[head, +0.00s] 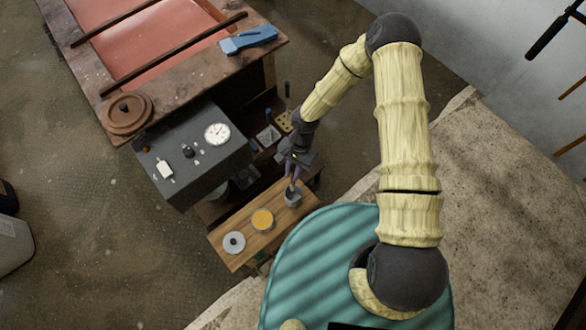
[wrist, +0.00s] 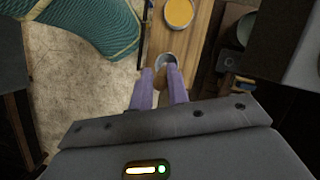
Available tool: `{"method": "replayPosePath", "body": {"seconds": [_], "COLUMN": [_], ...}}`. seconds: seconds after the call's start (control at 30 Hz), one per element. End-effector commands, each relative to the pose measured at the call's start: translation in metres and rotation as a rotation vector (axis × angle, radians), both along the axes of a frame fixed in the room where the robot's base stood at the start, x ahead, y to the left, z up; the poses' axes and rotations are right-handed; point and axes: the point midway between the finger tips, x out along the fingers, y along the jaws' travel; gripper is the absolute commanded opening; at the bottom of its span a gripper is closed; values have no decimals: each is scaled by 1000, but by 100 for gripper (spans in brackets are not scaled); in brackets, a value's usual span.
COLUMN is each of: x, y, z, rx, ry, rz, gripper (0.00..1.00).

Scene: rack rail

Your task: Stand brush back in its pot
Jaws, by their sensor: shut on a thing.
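My gripper (head: 294,178) is above the small grey pot (head: 293,199), its purple fingers pointing down at it. In the wrist view the fingers (wrist: 162,84) are shut on the brush (wrist: 168,78), of which a brownish part shows between them. The brush's lower end appears at or over the mouth of the pot (wrist: 166,61); I cannot tell how far in it is. The pot stands upright on a narrow wooden shelf (head: 237,246). The rest of the brush is hidden by my fingers.
A tin of orange-yellow stuff (head: 262,220) and a grey lidded tin (head: 234,242) share the shelf. A dark box with a dial (head: 190,152) stands to the left. A rack with tools (head: 284,122) is behind my gripper. A teal round surface (head: 310,265) lies in front.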

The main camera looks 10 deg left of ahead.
Motion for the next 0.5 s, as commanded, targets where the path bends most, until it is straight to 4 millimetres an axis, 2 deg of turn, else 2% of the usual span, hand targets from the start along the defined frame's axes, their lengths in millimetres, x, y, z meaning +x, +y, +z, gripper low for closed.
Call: {"method": "replayPosePath", "body": {"seconds": [0.5], "x": [0], "y": [0], "z": [-36], "rx": [0], "ry": [-1], "rz": [1], "gripper": [0]}}
